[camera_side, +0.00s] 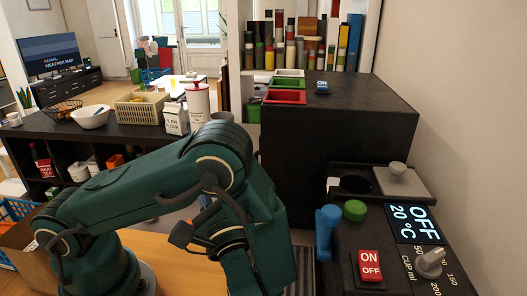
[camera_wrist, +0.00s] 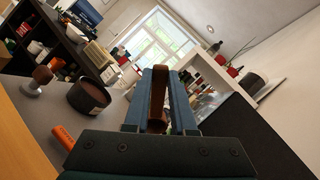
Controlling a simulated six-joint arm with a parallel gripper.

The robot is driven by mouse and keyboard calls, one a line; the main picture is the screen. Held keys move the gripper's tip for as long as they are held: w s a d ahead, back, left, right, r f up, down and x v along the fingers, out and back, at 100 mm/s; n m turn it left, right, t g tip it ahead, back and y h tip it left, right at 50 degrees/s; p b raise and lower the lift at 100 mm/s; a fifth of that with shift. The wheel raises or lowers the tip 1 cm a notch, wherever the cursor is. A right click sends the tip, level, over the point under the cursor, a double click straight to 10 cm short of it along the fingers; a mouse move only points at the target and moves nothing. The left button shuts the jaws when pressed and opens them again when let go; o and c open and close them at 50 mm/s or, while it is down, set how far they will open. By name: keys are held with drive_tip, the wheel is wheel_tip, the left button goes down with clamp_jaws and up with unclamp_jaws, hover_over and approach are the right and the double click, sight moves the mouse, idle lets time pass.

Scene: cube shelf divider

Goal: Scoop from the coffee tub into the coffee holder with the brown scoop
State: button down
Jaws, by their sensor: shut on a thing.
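In the wrist view my gripper (camera_wrist: 161,75) has its two blue fingers shut on the brown scoop (camera_wrist: 158,105), which stands out as a narrow brown strip between them. The scoop's bowl and its contents cannot be made out. A round dark-brown tub (camera_wrist: 89,99), probably the coffee tub, is on a grey surface to the left of the fingers, apart from them. I cannot identify the coffee holder for certain. In the side view my arm hides the gripper and the scoop.
In the wrist view a brown-knobbed object (camera_wrist: 42,77) and an orange piece (camera_wrist: 63,137) are near the tub.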

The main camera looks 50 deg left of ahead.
idle(0.5)
drive_tip(key=shift+w+a+g+h, duration=0.25)
drive_tip(key=shift+a+h, duration=0.55)
drive_tip(key=shift+h, duration=0.4)
drive_tip(key=shift+a+r+h, duration=0.2)
drive_tip(key=shift+r+h, duration=0.3)
drive_tip(key=shift+a+r+g+h, duration=0.25)
drive_tip(key=shift+a+h, duration=0.25)
drive_tip(key=shift+h, duration=0.2)
drive_tip(key=w+a+f+g+h, duration=0.2)
drive_tip(key=a+h, duration=0.6)
drive_tip(key=h, duration=0.8)
drive_tip(key=shift+a+f+g+h, duration=0.15)
drive_tip(key=shift+f+g+h, duration=0.15)
drive_tip(key=shift+f+g, duration=0.6)
